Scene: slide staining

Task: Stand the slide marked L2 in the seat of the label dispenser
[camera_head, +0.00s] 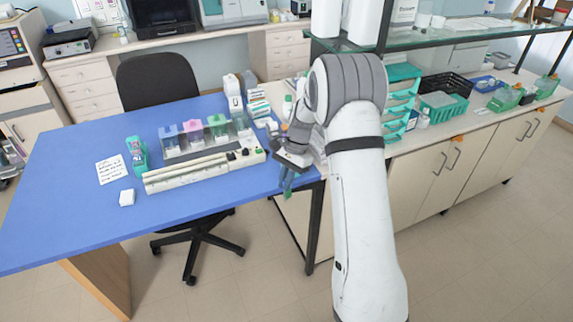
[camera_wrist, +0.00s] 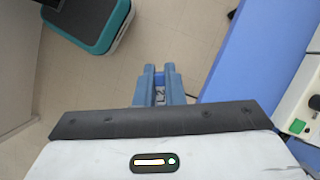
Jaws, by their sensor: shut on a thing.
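My gripper (camera_head: 287,190) hangs just past the right front edge of the blue table, over the floor. In the wrist view its blue fingers (camera_wrist: 160,88) are closed on a small slide (camera_wrist: 160,97). Only a narrow piece of the slide shows between the fingers, with a dark mark too small to read. In the head view the slide cannot be made out. A small teal device (camera_head: 137,155) stands on the table, left of the staining station; it may be the label dispenser. Its seat cannot be made out.
The staining station (camera_head: 205,168) with several coloured jars fills the middle of the blue table (camera_head: 60,190). A written card (camera_head: 111,170) and a small white block (camera_head: 127,197) lie to its left. Bottles (camera_head: 233,90) stand behind. The table's left side is clear.

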